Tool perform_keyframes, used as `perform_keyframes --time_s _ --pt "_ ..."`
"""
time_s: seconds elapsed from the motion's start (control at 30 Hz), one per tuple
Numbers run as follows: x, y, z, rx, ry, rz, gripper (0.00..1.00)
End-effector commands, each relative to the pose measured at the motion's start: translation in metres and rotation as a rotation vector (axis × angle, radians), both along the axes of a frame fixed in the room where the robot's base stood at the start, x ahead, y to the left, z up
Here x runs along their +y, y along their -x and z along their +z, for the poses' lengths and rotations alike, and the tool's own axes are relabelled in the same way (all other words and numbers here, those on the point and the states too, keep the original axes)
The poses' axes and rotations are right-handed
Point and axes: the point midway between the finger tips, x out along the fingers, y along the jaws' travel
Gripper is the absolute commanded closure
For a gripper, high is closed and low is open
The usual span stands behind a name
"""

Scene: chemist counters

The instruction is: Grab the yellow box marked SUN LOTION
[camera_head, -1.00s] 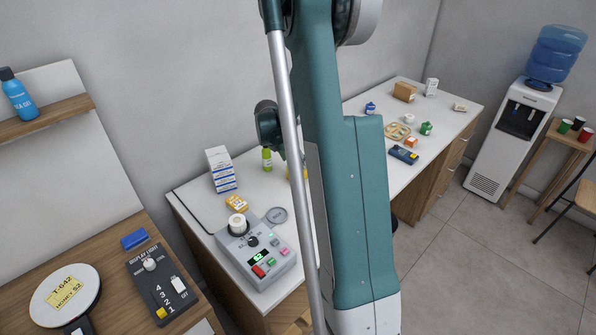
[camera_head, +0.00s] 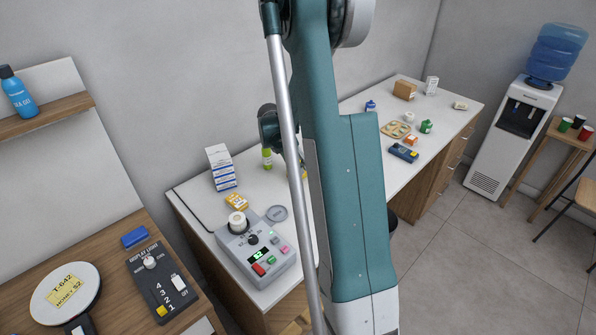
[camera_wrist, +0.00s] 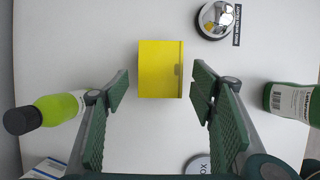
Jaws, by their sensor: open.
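A plain yellow box (camera_wrist: 160,68) stands on the white counter in the wrist view. No lettering shows on the face turned to me, so I cannot read SUN LOTION on it. My gripper (camera_wrist: 161,92) is open, with one green-padded finger to the left of the box and one to the right. Clear gaps show on both sides, and nothing is held. In the head view my arm covers the gripper and most of that spot; only a sliver of yellow shows beside the arm.
A lime-green bottle (camera_wrist: 58,108) stands left of my gripper and a dark green bottle (camera_wrist: 292,100) right. A chrome bell (camera_wrist: 217,18) is beyond the box at right. In the head view, a grey device (camera_head: 256,250), a yellow-orange box (camera_head: 237,202) and stacked white-blue boxes (camera_head: 221,168) share the counter.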

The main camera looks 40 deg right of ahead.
Motion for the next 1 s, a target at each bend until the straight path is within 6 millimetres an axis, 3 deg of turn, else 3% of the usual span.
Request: perform_keyframes --time_s 0.33,0.8,1.0 --pt "-0.003 0.000 -0.005 0.000 0.000 -0.001 0.44" --pt "-0.021 0.000 -0.043 -0.001 0.000 -0.002 0.44" --pt "-0.023 0.000 -0.047 0.000 0.000 -0.001 0.44"
